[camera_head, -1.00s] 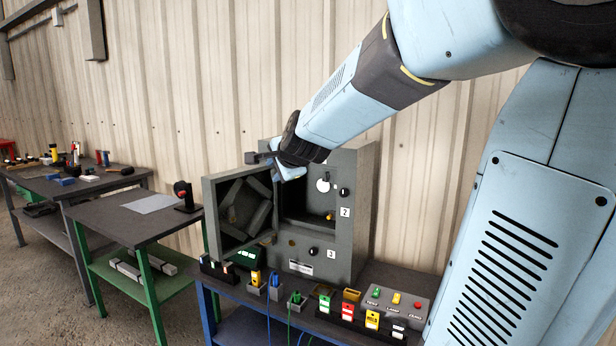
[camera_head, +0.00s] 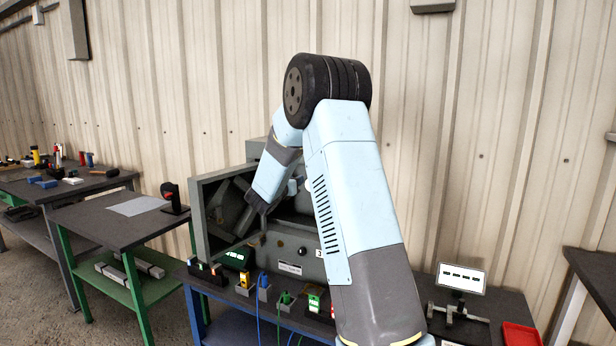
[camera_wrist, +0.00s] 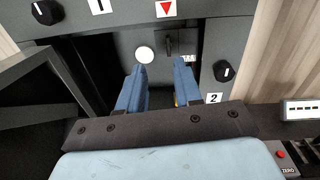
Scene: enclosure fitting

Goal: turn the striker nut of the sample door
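The grey enclosure (camera_head: 285,240) stands on a bench, partly hidden behind my arm. A door (camera_head: 198,215) hangs open on its left side. My gripper (camera_wrist: 161,66) is open, with two blue fingers apart and nothing seen between them. It is in front of the enclosure opening, near a white round disc (camera_wrist: 145,54) and a dark upright latch-like part (camera_wrist: 169,45) on a plate. A small yellow bit (camera_wrist: 177,101) shows beside the right finger, mostly hidden. I cannot tell which part is the striker nut. In the head view my gripper (camera_head: 258,207) is beside the open door.
Dark knobs sit at the upper left (camera_wrist: 43,12) and right (camera_wrist: 223,70) of the opening, the right one near label 2 (camera_wrist: 213,98). Coloured connectors (camera_head: 262,285) line the bench front. A small sign stand (camera_head: 460,280) and a red tray (camera_head: 521,335) are at the right.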

